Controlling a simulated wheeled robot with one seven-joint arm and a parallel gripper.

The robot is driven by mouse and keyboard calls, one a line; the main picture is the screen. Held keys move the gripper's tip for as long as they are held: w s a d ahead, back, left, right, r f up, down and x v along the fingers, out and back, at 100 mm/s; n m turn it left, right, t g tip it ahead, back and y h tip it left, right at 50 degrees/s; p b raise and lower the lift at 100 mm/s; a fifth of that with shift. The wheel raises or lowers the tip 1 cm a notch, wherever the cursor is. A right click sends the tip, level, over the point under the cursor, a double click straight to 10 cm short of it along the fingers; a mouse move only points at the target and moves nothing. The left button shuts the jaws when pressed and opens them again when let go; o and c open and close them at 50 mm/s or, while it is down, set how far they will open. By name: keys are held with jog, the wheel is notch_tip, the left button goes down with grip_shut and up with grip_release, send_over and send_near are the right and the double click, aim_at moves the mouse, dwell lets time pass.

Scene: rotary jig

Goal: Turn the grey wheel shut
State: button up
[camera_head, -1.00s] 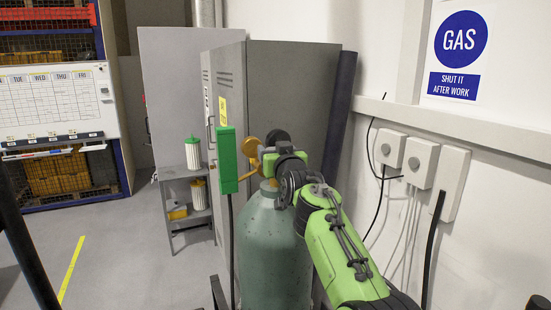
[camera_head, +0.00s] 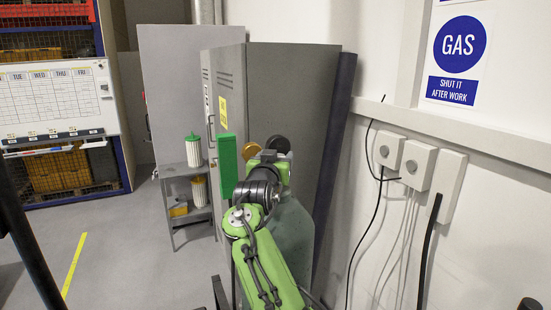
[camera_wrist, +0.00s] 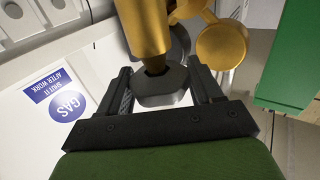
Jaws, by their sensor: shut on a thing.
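The grey wheel (camera_wrist: 160,90) is a small dark grey knob under the brass valve (camera_wrist: 146,28) in the wrist view. My gripper (camera_wrist: 165,88) has one finger on each side of the wheel and is shut on it. In the head view my gripper (camera_head: 268,165) is at the top of the green-grey gas cylinder (camera_head: 293,235) and hides the wheel there. My green arm covers the left part of the cylinder.
A brass round part (camera_head: 251,150) and a dark one (camera_head: 278,145) sit just behind my gripper. An upright green block (camera_head: 227,165) stands close on the left. Grey lockers (camera_head: 290,90) are behind, with a wall and socket boxes (camera_head: 420,163) on the right.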

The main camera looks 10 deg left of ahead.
dwell(0.4)
jog(key=o, duration=1)
jog(key=shift+s, duration=0.1)
jog(key=shift+s+f+b, duration=0.15)
jog(key=shift+s+b, duration=0.15)
jog(key=shift+b, duration=0.55)
jog(key=s+b, duration=0.3)
jog(key=s, duration=0.2)
jog(key=s+b, duration=0.4)
jog(key=s, duration=0.1)
jog(key=s+b, duration=0.4)
jog(key=s, duration=0.1)
jog(key=shift+d, duration=0.25)
